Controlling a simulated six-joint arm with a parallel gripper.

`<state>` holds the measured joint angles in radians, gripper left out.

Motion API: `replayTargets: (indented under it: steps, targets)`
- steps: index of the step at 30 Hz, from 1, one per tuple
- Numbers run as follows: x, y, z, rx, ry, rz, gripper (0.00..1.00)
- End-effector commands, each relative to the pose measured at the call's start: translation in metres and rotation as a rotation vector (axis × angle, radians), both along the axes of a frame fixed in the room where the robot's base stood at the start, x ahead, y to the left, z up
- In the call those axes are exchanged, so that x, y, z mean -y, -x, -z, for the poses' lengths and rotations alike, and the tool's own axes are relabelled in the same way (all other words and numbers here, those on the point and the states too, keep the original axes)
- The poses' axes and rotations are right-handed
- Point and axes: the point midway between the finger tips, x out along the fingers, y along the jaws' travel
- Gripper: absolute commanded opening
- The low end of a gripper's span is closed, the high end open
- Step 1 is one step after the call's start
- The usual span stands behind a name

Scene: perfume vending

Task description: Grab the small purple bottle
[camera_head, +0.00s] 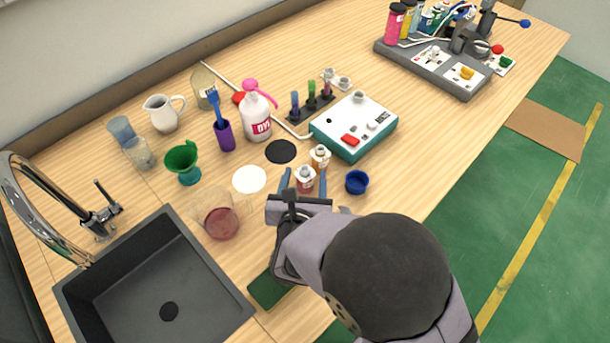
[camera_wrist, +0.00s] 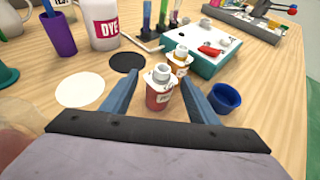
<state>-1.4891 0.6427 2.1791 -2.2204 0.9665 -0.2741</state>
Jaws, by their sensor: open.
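My gripper (camera_head: 305,176) is open, its two blue fingers on either side of a small white-capped bottle (camera_head: 306,185) with a dark red or reddish-purple body. In the wrist view this bottle (camera_wrist: 159,97) stands upright between the fingers of my gripper (camera_wrist: 160,78), with gaps visible at its sides. A similar bottle with orange contents (camera_head: 319,160) stands just behind it, also in the wrist view (camera_wrist: 180,62). No bottle there is clearly purple. A slim purple vial (camera_head: 327,89) stands in a dark rack.
A blue cup (camera_head: 356,182) stands close to the right of the fingers. A teal-and-white device (camera_head: 352,126) is behind. The sink (camera_head: 155,285) is front left.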

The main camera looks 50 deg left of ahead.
Motion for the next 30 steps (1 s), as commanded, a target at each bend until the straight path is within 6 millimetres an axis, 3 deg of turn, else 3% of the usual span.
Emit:
replayTargets:
  steps: [12,18,30]
  targets:
    - [-0.0078,-0.0092,0.0051,0.000,0.000,0.000,0.54]
    - [-0.0077,-0.0091,0.0050,0.000,0.000,0.000,0.10]
    - [-0.0080,-0.0092,-0.0001,0.001,-0.002,-0.001,0.10]
